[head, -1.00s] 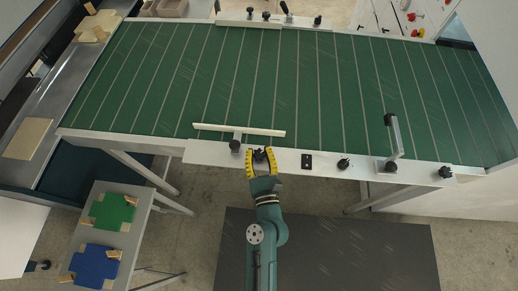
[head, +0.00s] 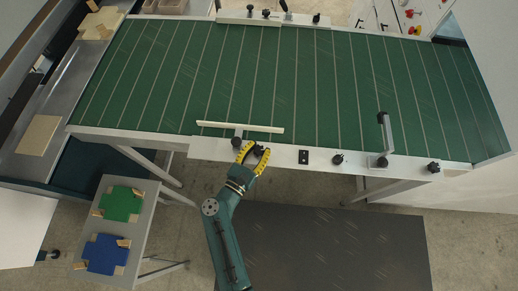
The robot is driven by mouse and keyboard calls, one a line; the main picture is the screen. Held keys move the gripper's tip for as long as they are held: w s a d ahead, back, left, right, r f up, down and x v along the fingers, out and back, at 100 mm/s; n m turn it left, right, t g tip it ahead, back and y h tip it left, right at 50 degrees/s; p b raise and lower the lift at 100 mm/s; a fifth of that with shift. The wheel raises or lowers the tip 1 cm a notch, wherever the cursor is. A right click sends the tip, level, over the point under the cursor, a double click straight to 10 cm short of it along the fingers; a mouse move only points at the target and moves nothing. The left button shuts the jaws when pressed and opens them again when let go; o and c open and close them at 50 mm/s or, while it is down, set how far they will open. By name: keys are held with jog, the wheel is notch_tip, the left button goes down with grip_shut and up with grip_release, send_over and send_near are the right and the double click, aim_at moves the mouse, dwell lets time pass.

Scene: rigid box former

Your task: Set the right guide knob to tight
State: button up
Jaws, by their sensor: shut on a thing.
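My gripper (head: 255,148), with yellow fingers, is at the white near rail of the green conveyor bed. Its fingers are around a small black knob (head: 259,151) on that rail and shut on it. Just left of it is another black knob (head: 236,142), at the foot of a white guide bar (head: 240,127) lying over the bed. Farther right on the near rail are black knobs (head: 338,159) and (head: 433,167). I cannot tell from the picture which knob is the right guide knob, or any knob's tightness.
The green conveyor bed (head: 330,90) spans the view. An upright grey bracket (head: 389,135) stands on the near rail at right. A low side table (head: 146,226) at lower left holds green (head: 121,203) and blue (head: 105,254) blanks. A dark mat (head: 330,245) lies on the floor.

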jog(key=shift+m+g+h, duration=0.3)
jog(key=shift+h, duration=0.1)
jog(key=o, duration=1.2)
jog(key=v, duration=1.2)
jog(key=shift+s+d, duration=0.1)
